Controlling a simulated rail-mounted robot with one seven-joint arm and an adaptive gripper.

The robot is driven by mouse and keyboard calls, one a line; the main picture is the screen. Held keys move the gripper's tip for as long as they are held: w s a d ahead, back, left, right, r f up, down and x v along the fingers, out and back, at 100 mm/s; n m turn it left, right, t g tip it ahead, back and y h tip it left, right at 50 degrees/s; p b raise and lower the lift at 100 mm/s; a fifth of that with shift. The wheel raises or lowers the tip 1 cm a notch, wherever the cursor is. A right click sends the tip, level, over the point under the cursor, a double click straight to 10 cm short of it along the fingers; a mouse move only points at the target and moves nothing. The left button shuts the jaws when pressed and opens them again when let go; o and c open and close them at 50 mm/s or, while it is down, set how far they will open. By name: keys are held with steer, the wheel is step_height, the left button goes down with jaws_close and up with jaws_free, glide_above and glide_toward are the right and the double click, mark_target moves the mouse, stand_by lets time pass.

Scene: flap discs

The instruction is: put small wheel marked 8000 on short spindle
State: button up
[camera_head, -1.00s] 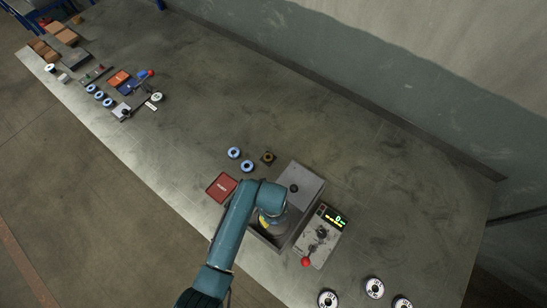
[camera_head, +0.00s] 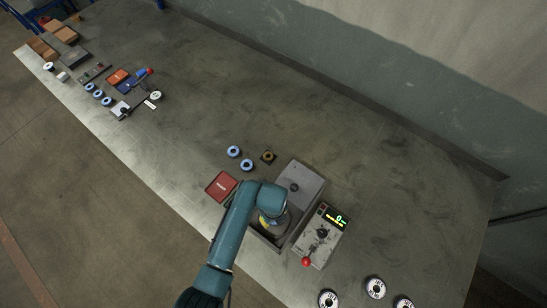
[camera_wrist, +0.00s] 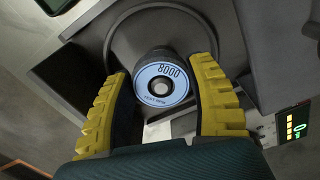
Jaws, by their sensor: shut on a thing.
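The small wheel marked 8000 (camera_wrist: 162,84) has a pale blue label and a dark rim. It faces the camera in the wrist view. My gripper (camera_wrist: 160,67) has its yellow fingers on both sides of this wheel and is shut on it. A pale round centre shows in the wheel's hole; I cannot tell whether it is a spindle end. The wheel is over the dark grey open housing (camera_head: 261,240), inside a curved dark rim in the wrist view. No spindle can be made out clearly there; my arm hides most of the inside in the head view.
A control box (camera_head: 316,245) with a green display and red-knobbed lever stands right of the housing. A red pad (camera_head: 221,186) lies left. Blue-labelled wheels (camera_head: 234,152) lie behind. White-labelled wheels (camera_head: 374,288) lie at front right. The bench middle is clear.

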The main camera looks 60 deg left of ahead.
steer(key=shift+f+b, duration=0.5)
steer(key=shift+f, duration=0.4)
steer(key=o, duration=1.5)
steer(key=shift+r, duration=0.1)
step_height(320, 180, up, 8)
steer(key=p, duration=0.8)
steer(key=shift+f, duration=0.35)
